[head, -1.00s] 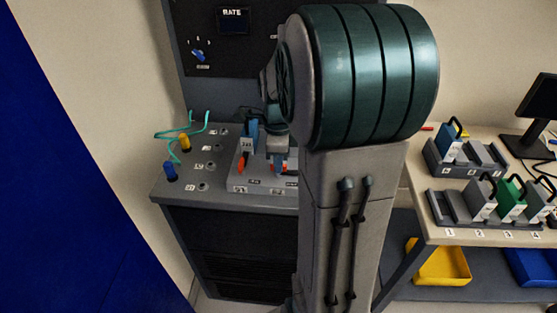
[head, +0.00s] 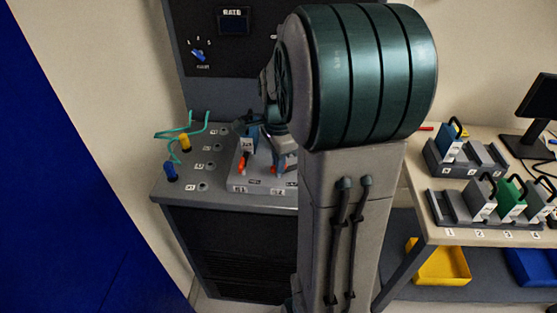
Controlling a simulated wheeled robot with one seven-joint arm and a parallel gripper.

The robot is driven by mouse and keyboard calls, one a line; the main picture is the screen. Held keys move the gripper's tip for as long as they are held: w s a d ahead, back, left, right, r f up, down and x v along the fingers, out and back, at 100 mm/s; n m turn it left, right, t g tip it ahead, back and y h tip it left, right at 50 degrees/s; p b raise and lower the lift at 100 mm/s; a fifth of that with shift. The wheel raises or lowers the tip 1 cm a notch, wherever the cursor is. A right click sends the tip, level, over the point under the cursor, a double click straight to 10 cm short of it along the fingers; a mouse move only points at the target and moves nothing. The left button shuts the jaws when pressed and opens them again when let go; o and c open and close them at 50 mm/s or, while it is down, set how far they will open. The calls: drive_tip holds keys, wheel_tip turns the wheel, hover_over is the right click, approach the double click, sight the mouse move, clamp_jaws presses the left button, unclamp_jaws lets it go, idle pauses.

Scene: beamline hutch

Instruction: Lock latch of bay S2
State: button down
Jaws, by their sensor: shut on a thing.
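The bay block (head: 240,186) sits on the grey console with labels along its front edge. A blue module (head: 247,143) stands in its left bay, with a red latch (head: 242,164) low at its front. My gripper (head: 279,160) is at the bay to its right, S2, tilted and small in the picture. It is shut, with the red latch of S2 (head: 275,169) at its fingertips. My upper arm hides the right part of the block, and I cannot see the fingers' contact or the latch angle clearly.
Blue (head: 171,172) and yellow (head: 185,143) plugs with teal cables stand at the console's left. A panel with a RATE display (head: 233,21) rises behind. The right table (head: 420,180) holds racks of modules; a yellow bin (head: 440,263) is below.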

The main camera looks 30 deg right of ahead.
drive_tip(key=n, duration=1.1)
drive_tip(key=shift+r+n, duration=0.1)
drive_tip(key=shift+n, duration=0.3)
idle(0.3)
drive_tip(key=c, duration=1.5)
unclamp_jaws()
wheel_tip(320, 180, up, 14)
drive_tip(key=shift+f, duration=0.1)
